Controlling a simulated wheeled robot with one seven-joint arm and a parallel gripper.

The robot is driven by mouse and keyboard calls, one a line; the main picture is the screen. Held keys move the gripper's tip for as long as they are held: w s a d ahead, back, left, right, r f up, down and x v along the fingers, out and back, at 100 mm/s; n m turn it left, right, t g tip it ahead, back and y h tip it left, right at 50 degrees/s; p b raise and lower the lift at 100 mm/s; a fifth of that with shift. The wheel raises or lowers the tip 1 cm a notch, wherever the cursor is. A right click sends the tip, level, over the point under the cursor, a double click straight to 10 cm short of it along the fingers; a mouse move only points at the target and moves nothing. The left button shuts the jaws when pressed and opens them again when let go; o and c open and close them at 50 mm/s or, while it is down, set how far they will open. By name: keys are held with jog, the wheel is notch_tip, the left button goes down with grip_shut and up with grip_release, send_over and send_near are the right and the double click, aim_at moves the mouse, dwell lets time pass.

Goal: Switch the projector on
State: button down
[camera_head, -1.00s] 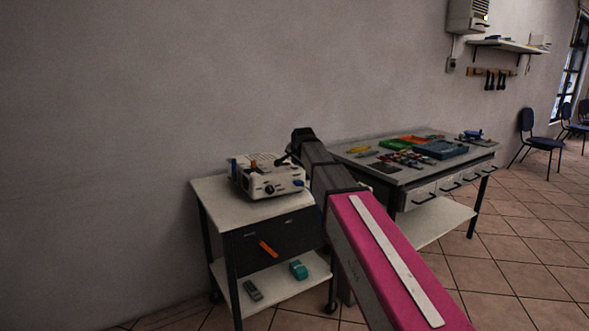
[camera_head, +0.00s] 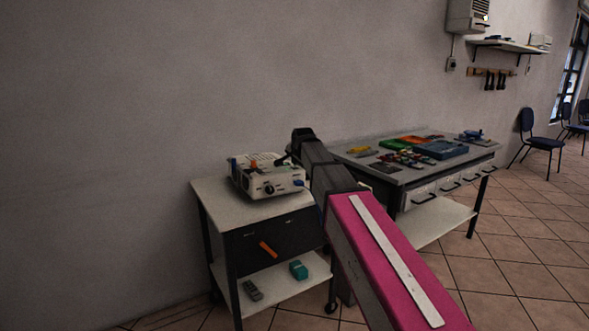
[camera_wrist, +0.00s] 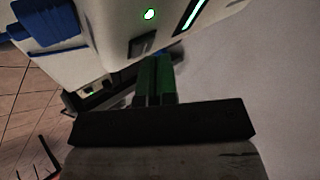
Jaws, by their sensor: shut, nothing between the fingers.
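The projector (camera_head: 272,184) is a white box on top of a small cart, with a blue plug at its right front corner. In the wrist view its pale casing (camera_wrist: 95,60) fills the upper left, with a lit green lamp (camera_wrist: 150,14), a green-lit strip (camera_wrist: 192,15) and a dark rectangular switch-like part (camera_wrist: 142,44). My gripper (camera_wrist: 153,65) is shut and empty, its green fingers close together with tips beside that dark part. I cannot tell whether they touch it. In the head view the gripper (camera_head: 284,160) is small and dark at the projector's back right.
The cart (camera_head: 215,200) has a dark drawer with an orange handle and a lower shelf holding a grey remote (camera_head: 253,290) and a teal object (camera_head: 298,270). A cluttered workbench (camera_head: 350,150) stands to the right. A plain wall is behind.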

aim_at(297, 167)
jog(key=shift+r, duration=0.5)
jog(key=shift+r, duration=0.1)
jog(key=shift+w+d+r, duration=0.1)
jog(key=shift+d+r, duration=0.05)
jog(key=shift+r, duration=2.25)
